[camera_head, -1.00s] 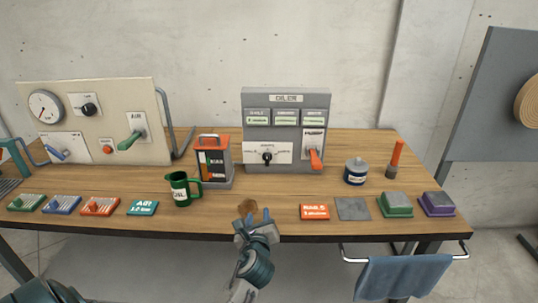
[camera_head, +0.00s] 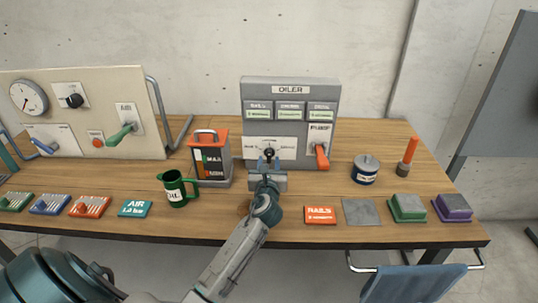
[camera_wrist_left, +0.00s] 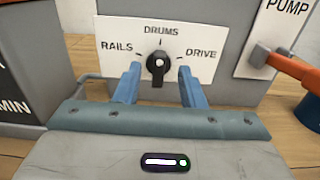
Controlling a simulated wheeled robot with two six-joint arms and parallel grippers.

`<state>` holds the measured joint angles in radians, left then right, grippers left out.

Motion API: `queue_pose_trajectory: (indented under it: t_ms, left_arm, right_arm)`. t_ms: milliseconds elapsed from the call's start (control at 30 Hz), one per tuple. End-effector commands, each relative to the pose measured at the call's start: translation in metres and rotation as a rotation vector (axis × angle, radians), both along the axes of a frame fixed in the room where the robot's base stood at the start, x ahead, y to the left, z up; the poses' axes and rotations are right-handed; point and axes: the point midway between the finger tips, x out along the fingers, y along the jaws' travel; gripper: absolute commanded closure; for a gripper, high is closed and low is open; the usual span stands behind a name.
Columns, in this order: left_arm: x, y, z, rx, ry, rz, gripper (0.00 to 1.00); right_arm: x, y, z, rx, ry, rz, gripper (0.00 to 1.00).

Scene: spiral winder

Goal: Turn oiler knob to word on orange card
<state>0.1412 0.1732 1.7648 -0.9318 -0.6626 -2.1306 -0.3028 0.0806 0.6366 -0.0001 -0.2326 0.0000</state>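The grey oiler box (camera_head: 248,124) stands at the back middle of the table. Its black knob (camera_wrist_left: 157,67) sits on a white plate marked RAILS, DRUMS and DRIVE; its white mark points up toward DRUMS. The orange card (camera_head: 320,215) lies near the table's front edge and reads RAILS. My left gripper (camera_wrist_left: 157,85) is open, with one blue finger on each side of the knob, and no contact is clear. In the head view my left gripper (camera_head: 268,165) partly covers the knob. My right gripper is not in view.
The pump's orange lever (camera_head: 321,157) sticks out right of the knob. A grey square (camera_head: 361,212) lies beside the card.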

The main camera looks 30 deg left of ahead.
Motion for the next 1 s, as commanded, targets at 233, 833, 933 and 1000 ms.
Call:
queue_pose_trajectory:
  t_ms: [233,833,933,1000]
  left_arm:
    - [0.027,0.017,0.0,-0.001,-0.001,0.0,0.64]
    - [0.031,0.019,0.0,-0.001,0.0,0.0,1.0]
    - [0.031,0.019,0.0,-0.002,-0.001,-0.001,1.0]
    - [0.031,0.019,0.0,-0.006,-0.002,-0.001,1.0]
  right_arm:
    - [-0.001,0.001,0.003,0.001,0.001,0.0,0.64]
    - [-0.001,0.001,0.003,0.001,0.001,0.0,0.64]
    - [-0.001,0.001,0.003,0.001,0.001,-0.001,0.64]
    - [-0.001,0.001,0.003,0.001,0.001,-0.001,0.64]
